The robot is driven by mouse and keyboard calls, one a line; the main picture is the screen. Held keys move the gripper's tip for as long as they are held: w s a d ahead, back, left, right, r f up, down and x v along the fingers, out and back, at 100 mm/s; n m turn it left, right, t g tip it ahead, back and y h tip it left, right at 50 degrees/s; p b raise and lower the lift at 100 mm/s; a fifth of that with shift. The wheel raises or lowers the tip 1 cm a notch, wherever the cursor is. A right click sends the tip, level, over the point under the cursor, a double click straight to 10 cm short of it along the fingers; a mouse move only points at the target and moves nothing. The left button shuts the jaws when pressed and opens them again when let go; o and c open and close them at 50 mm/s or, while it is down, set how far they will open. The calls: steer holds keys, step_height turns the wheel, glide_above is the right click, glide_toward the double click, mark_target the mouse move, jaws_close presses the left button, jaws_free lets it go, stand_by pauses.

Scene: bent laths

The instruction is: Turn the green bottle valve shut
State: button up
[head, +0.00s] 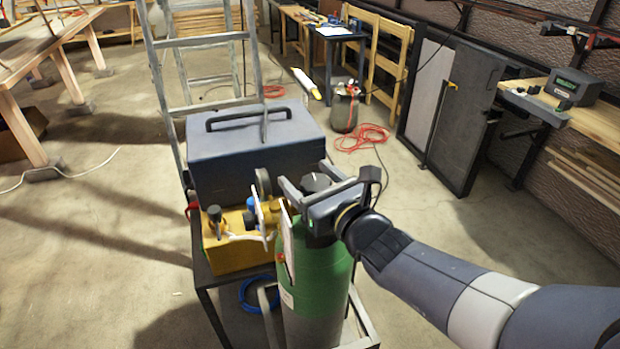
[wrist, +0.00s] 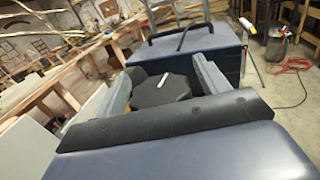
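The green bottle (head: 315,265) stands upright in a metal-framed cart. Its valve is a dark, faceted knob (head: 315,183) on top, and in the wrist view the knob (wrist: 160,92) shows a white mark on its top. My gripper (head: 306,178) reaches in from the right at knob height. Its two grey fingers stand on either side of the knob, and the fingers (wrist: 163,84) also show in the wrist view. They look spread, with a narrow gap to the knob at the left finger; contact at the right finger is hard to tell. The knob's lower part is hidden.
A yellow unit (head: 228,250) with gauges and hoses sits left of the bottle on the cart. A large dark blue case (head: 250,150) with a handle stands behind it. A ladder (head: 200,42) rises behind. Floor to the right is open, with a red hose (head: 362,137) further back.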

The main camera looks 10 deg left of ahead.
steer(key=v, duration=1)
steer(key=shift+s+d, duration=0.25)
steer(key=shift+d, duration=0.05)
